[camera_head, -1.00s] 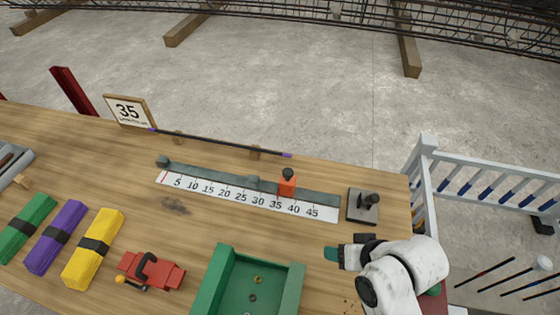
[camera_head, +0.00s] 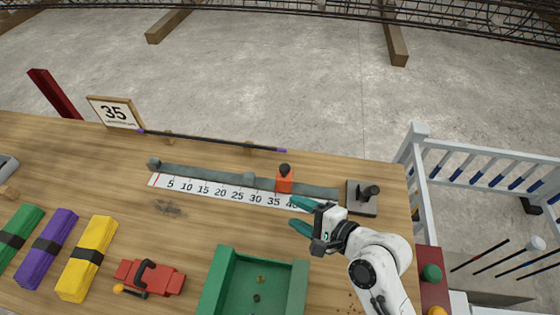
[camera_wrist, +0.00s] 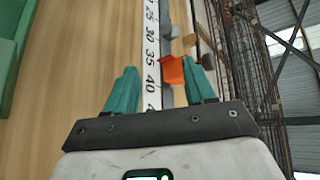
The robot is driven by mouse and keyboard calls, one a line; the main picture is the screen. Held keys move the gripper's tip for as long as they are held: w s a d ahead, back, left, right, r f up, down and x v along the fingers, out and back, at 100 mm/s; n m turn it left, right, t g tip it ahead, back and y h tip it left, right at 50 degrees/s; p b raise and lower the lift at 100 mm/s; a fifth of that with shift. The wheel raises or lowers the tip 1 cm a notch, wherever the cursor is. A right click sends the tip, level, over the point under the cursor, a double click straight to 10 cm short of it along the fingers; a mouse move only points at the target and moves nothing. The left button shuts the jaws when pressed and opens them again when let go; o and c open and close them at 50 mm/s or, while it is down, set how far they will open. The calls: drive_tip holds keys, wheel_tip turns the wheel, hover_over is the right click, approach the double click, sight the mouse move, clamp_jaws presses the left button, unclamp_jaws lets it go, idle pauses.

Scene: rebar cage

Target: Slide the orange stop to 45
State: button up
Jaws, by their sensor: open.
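The orange stop (camera_head: 284,184) with a dark knob sits on the grey rail (camera_head: 205,173), beside the scale between the 35 and 40 marks. The white number scale (camera_head: 230,194) runs along the rail's near side; its 45 end is hidden behind my gripper. My gripper (camera_head: 299,215) is open and empty, its teal fingers pointing left over the right end of the scale, apart from the stop. In the wrist view, the orange stop (camera_wrist: 172,70) appears just ahead of my gripper (camera_wrist: 159,69), closer to the right finger.
A grey block with a black knob (camera_head: 363,197) is just right of the rail. A green tray (camera_head: 221,282) lies in front. The wood between tray and scale is clear.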

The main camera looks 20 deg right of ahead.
sight(285, 177)
drive_tip(key=w+m+t, duration=0.1)
drive_tip(key=m, duration=0.3)
drive_tip(key=w+d+r+m+t+h, duration=0.1)
drive_tip(key=m+t, duration=0.1)
drive_tip(key=m, duration=0.2)
drive_tip(key=w+d+m+t, duration=0.1)
drive_tip(key=m, duration=0.4)
drive_tip(key=shift+d+r+t+h, duration=0.15)
drive_tip(key=shift+r+t+h, duration=0.15)
drive_tip(key=shift+r+h, duration=0.1)
drive_tip(key=m, duration=0.2)
drive_tip(key=shift+w+d+r+m+t+h, duration=0.1)
drive_tip(key=shift+w+d+m+t+h, duration=0.05)
drive_tip(key=shift+d+m+t+h, duration=0.25)
drive_tip(key=shift+w+r, duration=0.1)
drive_tip(key=shift+w, duration=0.45)
drive_tip(key=w, duration=0.3)
drive_tip(key=w+a+p, duration=0.1)
drive_tip(key=w, duration=0.2)
drive_tip(key=w+a, duration=0.1)
drive_tip(key=w, duration=0.2)
drive_tip(key=shift+w+p, duration=0.3)
drive_tip(key=shift+p, duration=0.05)
clamp_jaws()
drive_tip(key=shift+d, duration=0.1)
